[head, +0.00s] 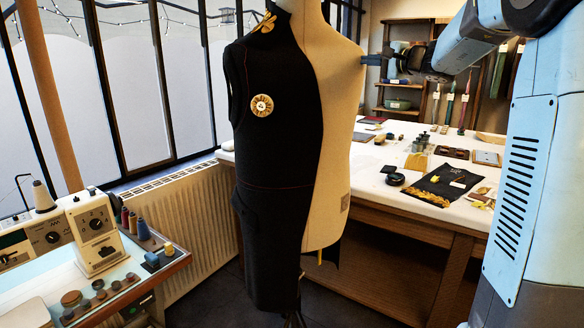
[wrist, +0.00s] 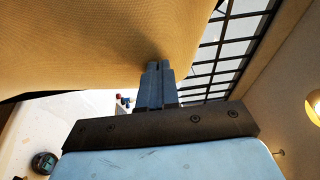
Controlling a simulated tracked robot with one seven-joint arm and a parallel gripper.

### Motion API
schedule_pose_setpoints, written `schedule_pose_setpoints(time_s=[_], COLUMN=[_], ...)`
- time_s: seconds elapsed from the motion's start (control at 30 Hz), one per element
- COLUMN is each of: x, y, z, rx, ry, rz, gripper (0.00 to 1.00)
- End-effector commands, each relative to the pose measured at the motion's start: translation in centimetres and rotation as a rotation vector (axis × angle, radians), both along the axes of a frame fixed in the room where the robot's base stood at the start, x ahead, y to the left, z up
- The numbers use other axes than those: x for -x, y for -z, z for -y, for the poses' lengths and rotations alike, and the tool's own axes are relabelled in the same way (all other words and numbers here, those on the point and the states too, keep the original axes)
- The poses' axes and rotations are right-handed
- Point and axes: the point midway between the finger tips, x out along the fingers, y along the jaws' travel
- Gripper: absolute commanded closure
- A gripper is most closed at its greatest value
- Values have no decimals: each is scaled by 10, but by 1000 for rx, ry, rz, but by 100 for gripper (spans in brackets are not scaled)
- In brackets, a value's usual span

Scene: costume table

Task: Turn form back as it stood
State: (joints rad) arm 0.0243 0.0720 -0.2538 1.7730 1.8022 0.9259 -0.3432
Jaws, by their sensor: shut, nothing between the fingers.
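The dress form (head: 334,130) stands upright in the middle of the head view. Its left half wears a black garment (head: 275,150) with a round cream rosette (head: 262,105) on the chest; its right half is bare beige. My gripper (head: 366,60) is at the form's right side, near shoulder height, with its fingers pointing at it. In the wrist view the beige form (wrist: 90,40) fills the upper left, and my shut, empty fingers (wrist: 159,66) reach its surface. They look to be touching it, but a small gap cannot be ruled out.
A white-topped work table (head: 400,150) with cloth pieces and small tools stands behind and right of the form. A sewing machine (head: 85,225) and thread spools sit on a bench at lower left. A radiator (head: 190,215) runs below the windows. Dark floor shows around the stand.

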Motion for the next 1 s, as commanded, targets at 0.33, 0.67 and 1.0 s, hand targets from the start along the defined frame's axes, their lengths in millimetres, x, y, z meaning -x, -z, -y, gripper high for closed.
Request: schedule_pose_setpoints(time_s=[0.33, 0.67, 1.0], x=[-9, -27, -45], y=[0, 1, 0], z=[1, 2, 1], rx=[1, 1, 0], ry=[-37, -37, -41], rz=[0, -2, 0], gripper=[100, 100, 100])
